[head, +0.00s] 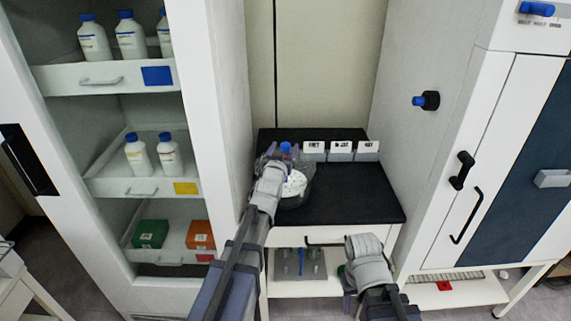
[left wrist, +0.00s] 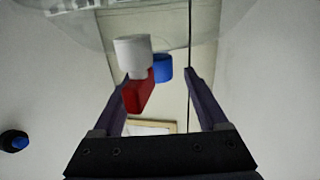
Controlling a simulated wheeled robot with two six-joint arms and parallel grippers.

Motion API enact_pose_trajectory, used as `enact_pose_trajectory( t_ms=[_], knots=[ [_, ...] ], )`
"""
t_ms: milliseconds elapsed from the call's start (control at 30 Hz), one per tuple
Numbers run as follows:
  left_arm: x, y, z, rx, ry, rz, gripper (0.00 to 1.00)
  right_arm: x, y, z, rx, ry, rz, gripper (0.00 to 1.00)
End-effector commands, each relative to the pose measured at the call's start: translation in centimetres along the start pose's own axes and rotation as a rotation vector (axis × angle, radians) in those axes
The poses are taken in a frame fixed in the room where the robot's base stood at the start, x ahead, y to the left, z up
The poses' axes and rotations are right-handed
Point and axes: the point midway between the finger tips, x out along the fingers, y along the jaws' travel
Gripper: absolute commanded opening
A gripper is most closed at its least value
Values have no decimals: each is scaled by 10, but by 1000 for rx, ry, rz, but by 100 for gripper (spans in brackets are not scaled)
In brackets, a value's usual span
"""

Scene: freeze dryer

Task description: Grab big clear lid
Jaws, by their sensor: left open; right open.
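The big clear lid (head: 306,172) is a see-through dome on the black table, with white specks visible inside or under it. A blue part (head: 286,147) shows at its top. My left gripper (head: 275,155) is over the lid's upper left side and hides part of it. In the left wrist view the gripper (left wrist: 160,76) is open. The blue part (left wrist: 163,68), a white cylinder (left wrist: 132,52) and a red block (left wrist: 139,97) appear between or near its fingers; contact cannot be told. Clear curved material (left wrist: 85,32) crosses the top. My right gripper (head: 350,280) is low, before the table's front edge.
Three labelled boxes (head: 340,152) stand behind the lid on the black tabletop (head: 358,204), whose right part is clear. A shelf cabinet (head: 215,110) with bottles stands close at left. A white appliance (head: 430,150) with black handles stands at right.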

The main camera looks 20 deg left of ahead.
Motion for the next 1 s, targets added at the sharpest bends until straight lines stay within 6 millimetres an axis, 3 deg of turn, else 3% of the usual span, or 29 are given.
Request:
enact_pose_trajectory(
  t_ms=[100,767,1000],
  knots=[
    [0,0,0,0,0,0,75,0,0,0,0,0,0,50],
    [-1,0,0,0,0,0,1,0,0,0,0,0,0,50],
    [-1,0,0,0,0,0,0,0,0,0,0,0,0,50]
  ],
)
